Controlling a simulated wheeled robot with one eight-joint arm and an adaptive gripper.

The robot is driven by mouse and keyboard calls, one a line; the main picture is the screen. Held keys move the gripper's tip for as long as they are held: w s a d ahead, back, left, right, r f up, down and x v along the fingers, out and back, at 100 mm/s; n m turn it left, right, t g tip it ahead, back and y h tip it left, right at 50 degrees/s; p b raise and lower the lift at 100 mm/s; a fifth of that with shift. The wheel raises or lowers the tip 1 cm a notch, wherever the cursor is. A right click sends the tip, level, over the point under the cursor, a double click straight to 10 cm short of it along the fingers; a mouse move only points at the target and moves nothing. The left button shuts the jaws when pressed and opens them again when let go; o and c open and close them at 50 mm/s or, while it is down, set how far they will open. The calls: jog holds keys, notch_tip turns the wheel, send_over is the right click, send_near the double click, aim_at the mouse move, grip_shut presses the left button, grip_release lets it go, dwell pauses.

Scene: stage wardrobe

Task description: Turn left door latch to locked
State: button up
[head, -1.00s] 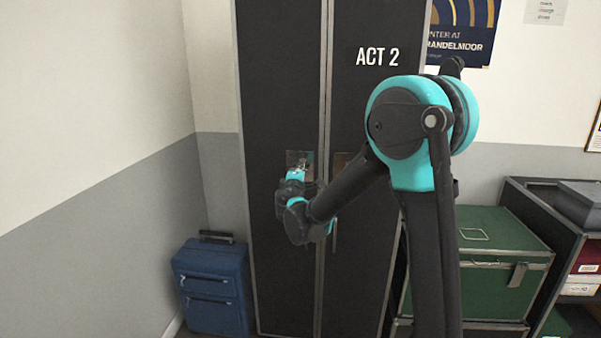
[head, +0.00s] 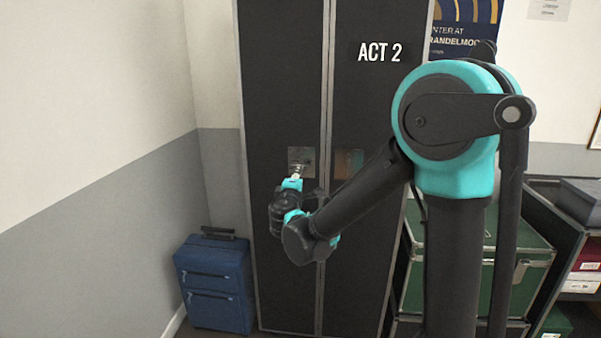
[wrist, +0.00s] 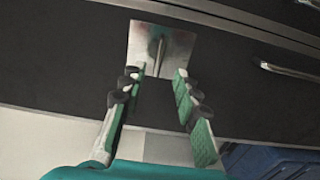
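The left door latch is a metal plate (head: 301,155) on the dark left door of the tall cabinet (head: 283,80). In the wrist view its plate (wrist: 178,50) carries a narrow raised lever (wrist: 158,55). My gripper (wrist: 159,77) is open, its green, dark-tipped fingers spread to either side of the lever's near end. The fingers look apart from the lever; I cannot tell the exact depth. In the head view my gripper (head: 293,182) is just below the plate, and the lower part of the latch is partly hidden.
A second plate (head: 347,163) is on the right door, marked "ACT 2". A blue suitcase (head: 215,285) stands on the floor at the left by the wall. A green trunk (head: 530,255) and a dark shelf unit (head: 583,235) stand at the right.

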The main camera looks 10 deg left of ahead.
jog(key=shift+s, duration=1.6)
jog(key=s+d+f+m+g+h, duration=0.1)
jog(key=d+f+m+g+h, duration=0.15)
jog(key=d, duration=0.55)
jog(key=s+d+f+m+g+h, duration=0.1)
jog(key=d+f+m+g, duration=0.2)
jog(key=d, duration=0.5)
jog(key=s+d+f+m+g, duration=0.4)
jog(key=s+d+f+m, duration=0.2)
jog(key=s+d+f, duration=0.45)
jog(key=s+d+f+m+g+y, duration=0.2)
jog(key=s+f+m+g+y, duration=0.2)
jog(key=s, duration=0.9)
notch_tip(320, 180, down, 4)
jog(key=shift+s+m, duration=0.15)
jog(key=shift+m, duration=0.8)
jog(key=shift+d, duration=0.15)
